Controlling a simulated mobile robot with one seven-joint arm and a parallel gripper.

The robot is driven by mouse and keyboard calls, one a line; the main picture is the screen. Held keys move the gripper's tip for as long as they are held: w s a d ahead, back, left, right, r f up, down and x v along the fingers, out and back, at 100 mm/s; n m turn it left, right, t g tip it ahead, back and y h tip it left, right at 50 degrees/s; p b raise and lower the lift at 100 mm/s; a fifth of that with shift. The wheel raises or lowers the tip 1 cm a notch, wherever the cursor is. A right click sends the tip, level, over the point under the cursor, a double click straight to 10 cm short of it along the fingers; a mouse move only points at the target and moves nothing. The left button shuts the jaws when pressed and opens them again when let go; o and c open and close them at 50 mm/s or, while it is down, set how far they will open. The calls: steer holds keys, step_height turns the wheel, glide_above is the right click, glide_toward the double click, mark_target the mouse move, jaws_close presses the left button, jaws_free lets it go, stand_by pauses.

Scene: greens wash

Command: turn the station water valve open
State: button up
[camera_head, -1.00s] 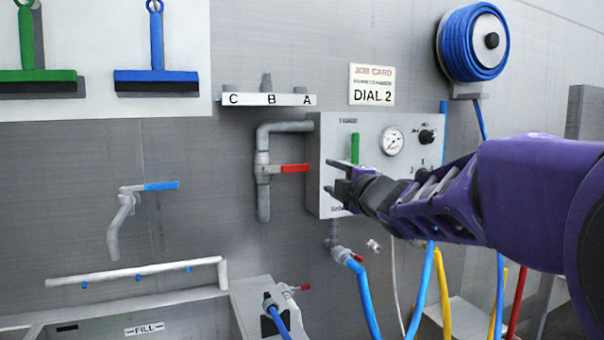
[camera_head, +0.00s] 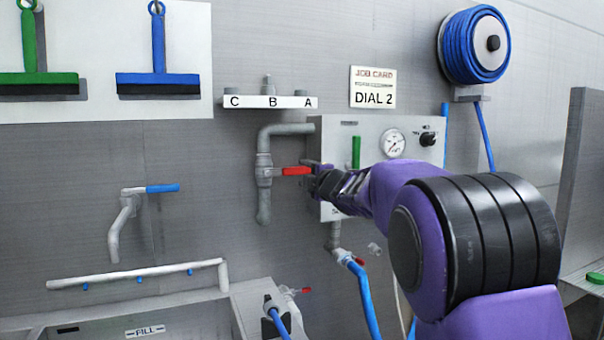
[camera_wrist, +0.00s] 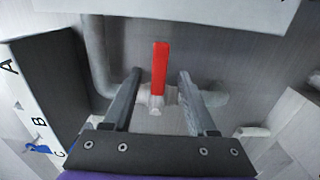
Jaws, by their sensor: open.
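The valve with a red lever (camera_head: 294,170) sits on a grey pipe (camera_head: 264,204) on the wall, left of the control panel. The lever lies level, pointing right, across the upright pipe. My gripper (camera_head: 311,172) is at the lever's free end, in front of the panel's left edge. In the wrist view the red lever (camera_wrist: 160,68) shows between the two spread fingers of my gripper (camera_wrist: 161,76), with a gap on each side. The fingers are open and not closed on it. Part of the lever's end is hidden by the gripper in the head view.
The control panel (camera_head: 382,130) carries a green handle (camera_head: 356,151), a gauge (camera_head: 393,144) and a black knob (camera_head: 428,138), close to my gripper. A blue-handled tap (camera_head: 162,188) is at the left. A blue hose (camera_head: 366,300) hangs below the panel.

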steer(key=shift+x, duration=1.2)
steer(key=shift+c, duration=0.3)
jaws_close()
stand_by(0.4)
